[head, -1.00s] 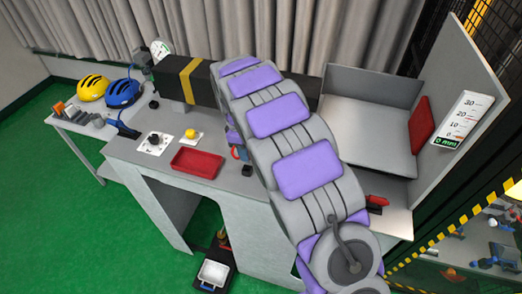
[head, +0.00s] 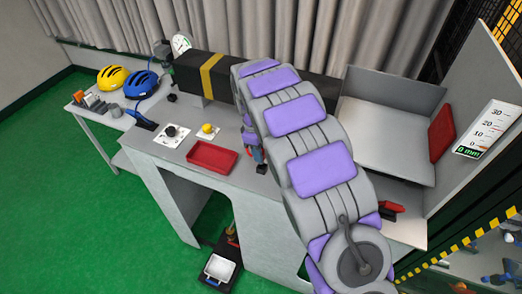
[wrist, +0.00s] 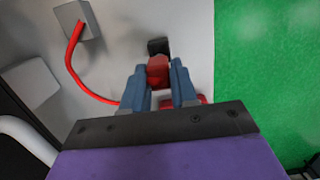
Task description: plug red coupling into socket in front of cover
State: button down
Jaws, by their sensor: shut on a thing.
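My gripper (wrist: 160,85) has blue-grey fingers shut on the red coupling (wrist: 157,70) in the wrist view. A dark square block (wrist: 158,46), which looks like the socket, stands on the pale surface just beyond the coupling. They look very close; I cannot tell whether they touch. In the head view my arm hides most of the gripper (head: 257,154), which is low over the bench, right of the red tray. I cannot pick out the cover with certainty.
A red hose (wrist: 72,62) curves from a grey box (wrist: 76,20) towards the left finger. The bench (head: 226,189) bears a red tray (head: 212,157), a black dial (head: 171,131) and a yellow knob (head: 207,128). A long black beam (head: 186,72) runs behind.

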jog(key=shift+a, duration=0.1)
jog(key=shift+s+d+f, duration=0.1)
jog(key=shift+d+f, duration=0.1)
jog(key=shift+d, duration=0.5)
jog(key=shift+a+f, duration=0.1)
jog(key=shift+a, duration=0.05)
jog(key=shift+a+f, duration=0.3)
jog(key=shift+f, duration=0.1)
jog(key=shift+d+f, duration=0.15)
jog(key=shift+f, duration=0.55)
jog(key=shift+a+f+b, duration=0.2)
jog(key=shift+f+b, duration=0.1)
jog(key=shift+f, duration=0.1)
jog(key=shift+f, duration=0.15)
